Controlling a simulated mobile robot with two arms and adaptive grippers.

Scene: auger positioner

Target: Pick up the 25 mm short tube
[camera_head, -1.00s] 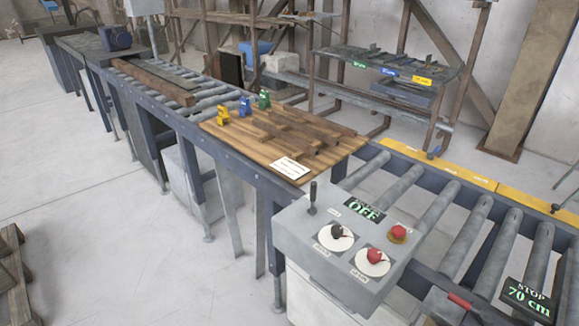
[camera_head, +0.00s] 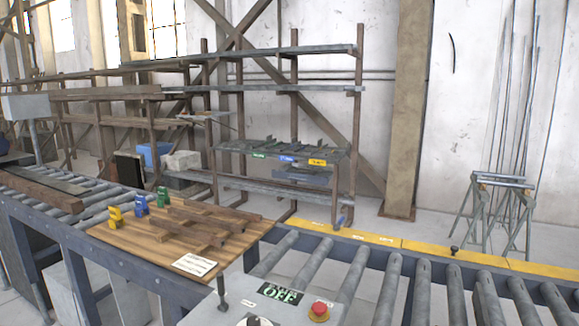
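A rack shelf (camera_head: 240,148) stands behind the conveyor. Its front edge carries a green label (camera_head: 258,155), a blue label (camera_head: 287,159) and a yellow label (camera_head: 317,162), too small to read. Thin grey pieces lie on this shelf behind the labels. I cannot tell whether any of them is the 25 mm short tube. Neither of my grippers is in view.
A roller conveyor (camera_head: 384,297) crosses the front, with a yellow rail (camera_head: 430,248) along its far side. A wooden board (camera_head: 140,250) with dark wood strips and small yellow, blue and green pieces lies on it. A control box (camera_head: 215,306) is nearest. Trestles (camera_head: 503,183) stand at right.

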